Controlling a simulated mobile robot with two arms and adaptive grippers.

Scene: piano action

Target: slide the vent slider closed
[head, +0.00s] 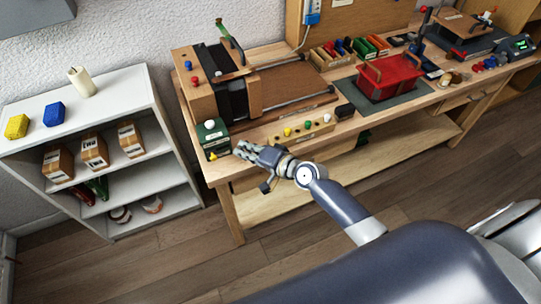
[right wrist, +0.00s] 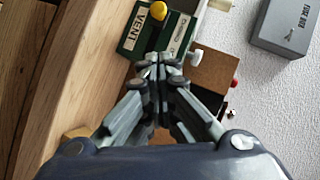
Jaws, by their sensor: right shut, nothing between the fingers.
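The vent unit is a green box (head: 214,137) at the near left corner of the workbench, with a white knob (head: 209,124) on top and a small yellow knob (head: 213,156) low on its front. In the right wrist view the green box (right wrist: 138,38) carries a white VENT label (right wrist: 157,12). My right gripper (head: 240,149) is shut and empty, just right of the yellow knob. The slider's track is partly hidden. My left gripper is out of view.
A strip with coloured knobs (head: 306,127) lies along the bench front, right of my gripper. A wooden press (head: 200,83) stands behind the green box. A white shelf (head: 135,92) with boxes is at left. A grey fuse box (right wrist: 290,26) is on the wall.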

